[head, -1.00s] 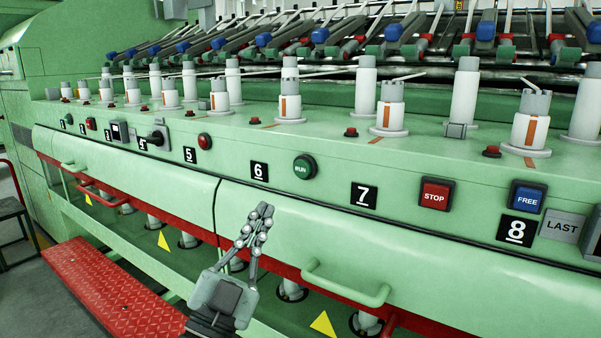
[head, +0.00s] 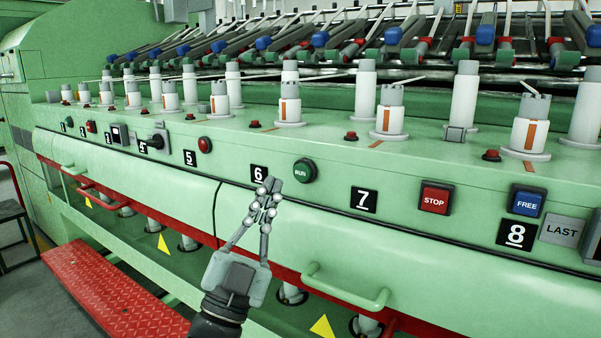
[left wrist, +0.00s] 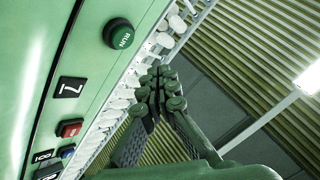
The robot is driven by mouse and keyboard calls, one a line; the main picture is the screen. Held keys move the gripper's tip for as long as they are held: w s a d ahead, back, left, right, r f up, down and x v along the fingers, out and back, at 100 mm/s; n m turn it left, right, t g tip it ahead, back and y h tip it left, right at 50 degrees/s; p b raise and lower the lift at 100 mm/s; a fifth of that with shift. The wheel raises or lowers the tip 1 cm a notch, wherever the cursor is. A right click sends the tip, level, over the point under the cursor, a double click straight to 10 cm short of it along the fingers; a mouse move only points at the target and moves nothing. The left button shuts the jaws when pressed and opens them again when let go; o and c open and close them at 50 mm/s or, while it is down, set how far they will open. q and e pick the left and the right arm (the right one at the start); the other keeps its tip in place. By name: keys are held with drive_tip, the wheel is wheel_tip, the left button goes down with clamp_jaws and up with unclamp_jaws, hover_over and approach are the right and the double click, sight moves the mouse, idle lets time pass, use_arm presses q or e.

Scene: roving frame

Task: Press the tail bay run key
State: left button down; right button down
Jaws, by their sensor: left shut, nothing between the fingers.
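A round green RUN key (head: 304,170) sits on the sloped green panel between the number plates 6 (head: 258,173) and 7 (head: 363,200). The RUN key also shows at the upper left of the left wrist view (left wrist: 119,34). A smaller green key (head: 69,121) is at the far left of the panel; its lettering is too small to read. My left gripper (head: 270,186) is shut and empty, pointing up, its tips just left of and below the RUN key in the head view. I cannot tell whether they touch the panel. My right gripper is not in view.
A red STOP key (head: 435,198), a blue FREE key (head: 527,201), plate 8 (head: 516,235) and a LAST plate (head: 562,229) lie to the right. A red key (head: 205,144) is near plate 5. A green handle (head: 345,288) juts out below. White posts line the ledge above.

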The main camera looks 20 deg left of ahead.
sight(300, 164)
use_arm(q)
drive_tip(key=shift+w+d, duration=0.2)
drive_tip(key=shift+w, duration=1.05)
drive_tip(key=shift+w+d, duration=0.15)
drive_tip(key=shift+w, duration=1.05)
drive_tip(key=shift+w, duration=0.1)
drive_tip(key=shift+w, duration=0.3)
drive_tip(key=shift+w+d, duration=0.1)
drive_tip(key=shift+w, duration=0.3)
idle(0.3)
drive_tip(key=shift+s, duration=0.85)
drive_tip(key=s, duration=0.3)
drive_tip(key=s+a, duration=0.1)
drive_tip(key=s, duration=0.1)
drive_tip(key=shift+p, duration=0.35)
